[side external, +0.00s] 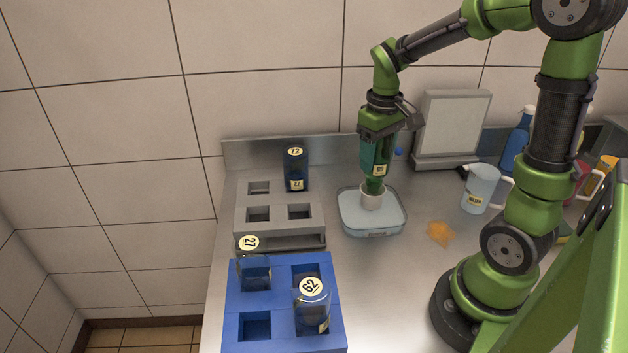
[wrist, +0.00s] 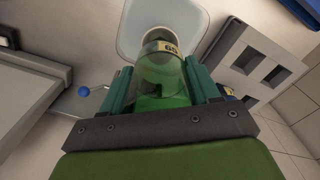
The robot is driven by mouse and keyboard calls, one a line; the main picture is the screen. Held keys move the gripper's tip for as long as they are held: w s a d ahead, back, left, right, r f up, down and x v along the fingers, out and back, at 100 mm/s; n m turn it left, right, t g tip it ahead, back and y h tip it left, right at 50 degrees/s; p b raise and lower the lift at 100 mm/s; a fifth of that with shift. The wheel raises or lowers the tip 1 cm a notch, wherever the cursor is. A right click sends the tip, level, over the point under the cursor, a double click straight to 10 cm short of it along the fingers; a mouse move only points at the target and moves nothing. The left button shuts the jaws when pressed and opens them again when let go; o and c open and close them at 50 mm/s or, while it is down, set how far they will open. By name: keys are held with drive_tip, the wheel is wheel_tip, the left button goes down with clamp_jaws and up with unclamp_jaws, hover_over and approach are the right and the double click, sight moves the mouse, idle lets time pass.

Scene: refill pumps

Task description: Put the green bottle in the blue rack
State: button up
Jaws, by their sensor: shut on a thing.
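The green bottle (side external: 374,183) is in my gripper (side external: 377,158), above a pale tray. Its lower end meets or overlaps a small white cup-like piece (side external: 371,200); I cannot tell whether they touch. In the wrist view the green, see-through bottle (wrist: 162,72) with a numbered label sits between the fingers of my gripper (wrist: 160,85), which is shut on it. The blue rack (side external: 262,303) is at the front left. A clear bottle labelled 27 (side external: 254,270) is in its back-left slot and one labelled 62 (side external: 312,305) at its front right. The front-left slot is empty; the back-right slot looks empty.
A grey rack (side external: 270,228) behind the blue one holds a dark blue bottle (side external: 296,172) at its back right; its other slots look empty. The pale tray (side external: 374,231) stands right of it. An orange spill (side external: 440,233) and a water jug (side external: 480,188) are farther right.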

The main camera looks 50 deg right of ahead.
wheel_tip(320, 180, up, 13)
drive_tip(key=shift+f, duration=0.15)
idle(0.5)
drive_tip(key=s+a+f+n, duration=0.1)
drive_tip(key=a+f+n, duration=0.3)
drive_tip(key=a, duration=0.9)
drive_tip(key=s+a+f+n, duration=0.1)
drive_tip(key=a+f+n, duration=0.4)
drive_tip(key=a+f, duration=0.5)
drive_tip(key=shift+s+a, duration=0.25)
drive_tip(key=shift+a, duration=1.55)
drive_tip(key=shift+f, duration=1.35)
drive_tip(key=shift+f, duration=0.15)
